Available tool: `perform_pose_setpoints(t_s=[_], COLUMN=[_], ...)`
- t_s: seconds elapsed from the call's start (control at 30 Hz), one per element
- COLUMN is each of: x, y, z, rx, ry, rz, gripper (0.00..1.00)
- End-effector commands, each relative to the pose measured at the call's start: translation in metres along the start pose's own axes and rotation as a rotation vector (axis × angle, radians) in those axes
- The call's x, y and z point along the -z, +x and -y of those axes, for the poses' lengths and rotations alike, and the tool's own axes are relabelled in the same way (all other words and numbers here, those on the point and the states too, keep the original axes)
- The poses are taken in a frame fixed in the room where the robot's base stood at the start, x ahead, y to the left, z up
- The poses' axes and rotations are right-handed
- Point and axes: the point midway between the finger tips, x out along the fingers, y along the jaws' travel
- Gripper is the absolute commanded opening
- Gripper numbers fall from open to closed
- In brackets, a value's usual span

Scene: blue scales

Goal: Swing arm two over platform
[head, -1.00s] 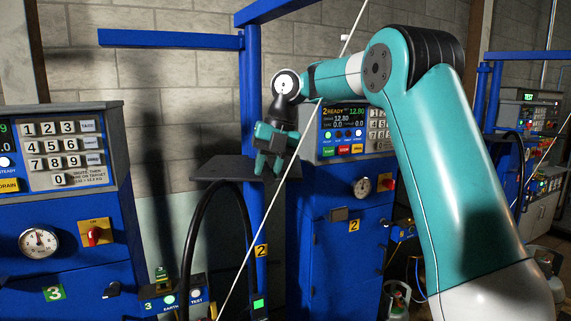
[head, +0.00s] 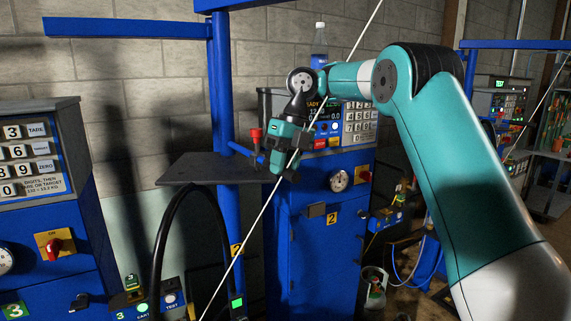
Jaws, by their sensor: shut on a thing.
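A short blue bar, seemingly arm two (head: 241,150), reaches right from the blue post marked 2 (head: 223,110). A red knob (head: 256,134) stands up near its outer end. My teal and black gripper (head: 283,170) is shut at that outer end; the jaws hide the exact grip.
The blue cabinet marked 2 (head: 318,260) with keypad and gauge stands behind my gripper. A higher blue beam (head: 130,28) reaches left. A black hose (head: 160,235) loops under the platform. A thin pale line crosses diagonally in front.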

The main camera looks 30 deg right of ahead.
Motion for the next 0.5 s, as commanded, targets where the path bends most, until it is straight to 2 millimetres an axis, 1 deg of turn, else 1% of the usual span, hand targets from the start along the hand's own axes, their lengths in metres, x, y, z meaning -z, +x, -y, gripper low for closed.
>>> perform_pose_setpoints(t_s=[0.03,0.13,0.17,0.2,0.27,0.5], x=[0.0009,0.0009,0.0009,0.0009,0.0007,-0.0004], y=[-0.0014,-0.0018,-0.0019,-0.002,-0.0019,-0.0009], z=[0.0044,0.0051,0.0052,0.0053,0.0048,0.0009], rx=[0.007,0.007,0.007,0.007,0.007,0.004], ry=[0.002,0.003,0.004,0.005,0.005,0.0], rz=[-0.001,0.0,0.0,0.001,0.001,0.001], gripper=[0.0,0.0,0.3,0.39,0.53,0.53])
